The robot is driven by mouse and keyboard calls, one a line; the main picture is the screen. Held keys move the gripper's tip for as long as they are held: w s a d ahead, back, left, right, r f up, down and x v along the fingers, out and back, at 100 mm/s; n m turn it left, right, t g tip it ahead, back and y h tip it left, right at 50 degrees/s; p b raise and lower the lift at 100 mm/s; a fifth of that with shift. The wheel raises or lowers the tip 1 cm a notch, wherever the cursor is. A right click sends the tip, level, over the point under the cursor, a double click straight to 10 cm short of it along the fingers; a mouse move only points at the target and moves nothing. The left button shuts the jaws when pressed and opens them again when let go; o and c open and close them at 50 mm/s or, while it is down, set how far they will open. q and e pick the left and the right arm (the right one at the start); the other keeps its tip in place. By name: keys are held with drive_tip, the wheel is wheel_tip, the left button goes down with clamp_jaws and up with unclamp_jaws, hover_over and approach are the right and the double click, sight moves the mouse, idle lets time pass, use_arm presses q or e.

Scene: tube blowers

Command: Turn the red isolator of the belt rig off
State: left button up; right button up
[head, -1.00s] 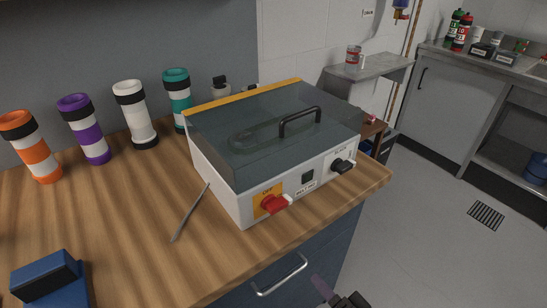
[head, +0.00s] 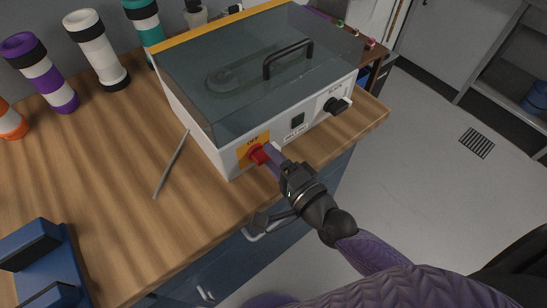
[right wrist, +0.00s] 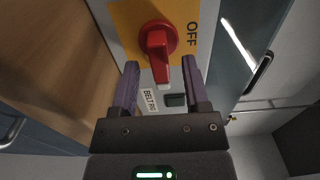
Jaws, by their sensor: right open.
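The belt rig (head: 205,135) is a white box with a dark see-through lid on the wooden bench. Its red isolator (head: 257,154) sits on a yellow plate marked OFF at the front left. In the right wrist view the red isolator (right wrist: 157,41) has its white-tipped handle pointing down, at a right angle to the OFF side. My right gripper (head: 268,155) is at the isolator, open. The right wrist view shows its purple fingers (right wrist: 160,66) on either side of the handle, with gaps visible; contact is not seen. My left gripper is out of view.
A black switch (head: 336,105) and a dark square button (head: 297,120) are on the same panel. A thin grey rod (head: 171,165) lies left of the rig. Banded tubes (head: 97,50) stand behind. A drawer handle (head: 268,229) juts out below the bench edge.

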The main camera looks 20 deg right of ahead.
clamp_jaws()
